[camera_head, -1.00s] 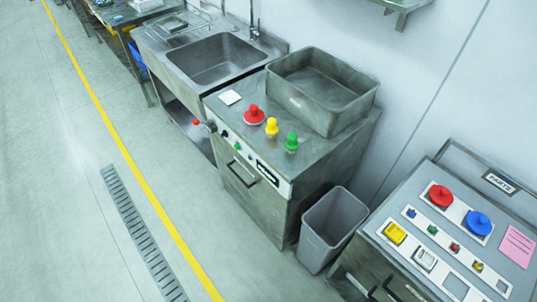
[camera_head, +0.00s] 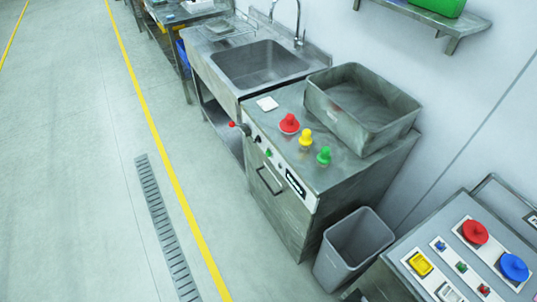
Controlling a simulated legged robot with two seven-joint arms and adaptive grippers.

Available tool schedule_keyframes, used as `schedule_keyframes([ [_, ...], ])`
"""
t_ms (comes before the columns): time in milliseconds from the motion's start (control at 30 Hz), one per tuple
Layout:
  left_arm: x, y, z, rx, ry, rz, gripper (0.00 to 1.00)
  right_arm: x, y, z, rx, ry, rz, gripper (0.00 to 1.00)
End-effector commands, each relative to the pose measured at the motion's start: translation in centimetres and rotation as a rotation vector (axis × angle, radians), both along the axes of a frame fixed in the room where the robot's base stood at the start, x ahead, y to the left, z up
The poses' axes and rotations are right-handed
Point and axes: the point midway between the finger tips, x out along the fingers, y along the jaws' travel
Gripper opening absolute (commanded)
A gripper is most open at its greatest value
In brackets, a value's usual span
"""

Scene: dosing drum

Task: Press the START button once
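A steel cabinet (camera_head: 283,210) stands against the wall, with a control strip along its front top edge. The strip carries a small green button (camera_head: 268,153), dark knobs (camera_head: 257,139) and a black label (camera_head: 295,184) too small to read. A lever with a red ball (camera_head: 231,124) sticks out at its left end. On the cabinet top stand a red knob-shaped piece (camera_head: 289,123), a yellow one (camera_head: 305,137) and a green one (camera_head: 323,155). I cannot read the word START on any button. Neither of my grippers is in view.
A grey tub (camera_head: 397,127) sits on the cabinet's back. A grey bin (camera_head: 335,263) stands between the cabinet and a right-hand console with red (camera_head: 475,231), blue (camera_head: 515,266) and yellow (camera_head: 420,263) buttons. A sink (camera_head: 258,68) adjoins left. The floor (camera_head: 80,170) at left is clear.

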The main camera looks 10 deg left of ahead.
Motion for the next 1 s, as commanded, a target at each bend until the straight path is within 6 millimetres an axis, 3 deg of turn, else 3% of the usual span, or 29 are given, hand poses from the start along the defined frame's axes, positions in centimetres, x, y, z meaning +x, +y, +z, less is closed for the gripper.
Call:
schedule_keyframes([
  [33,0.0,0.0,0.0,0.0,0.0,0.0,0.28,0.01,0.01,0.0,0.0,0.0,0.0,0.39],
  [133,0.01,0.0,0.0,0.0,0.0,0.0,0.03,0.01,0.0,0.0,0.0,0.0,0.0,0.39],
  [167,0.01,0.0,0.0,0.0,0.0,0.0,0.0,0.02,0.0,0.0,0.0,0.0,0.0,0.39],
  [1000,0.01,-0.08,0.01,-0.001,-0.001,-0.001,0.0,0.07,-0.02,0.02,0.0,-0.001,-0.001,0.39],
])
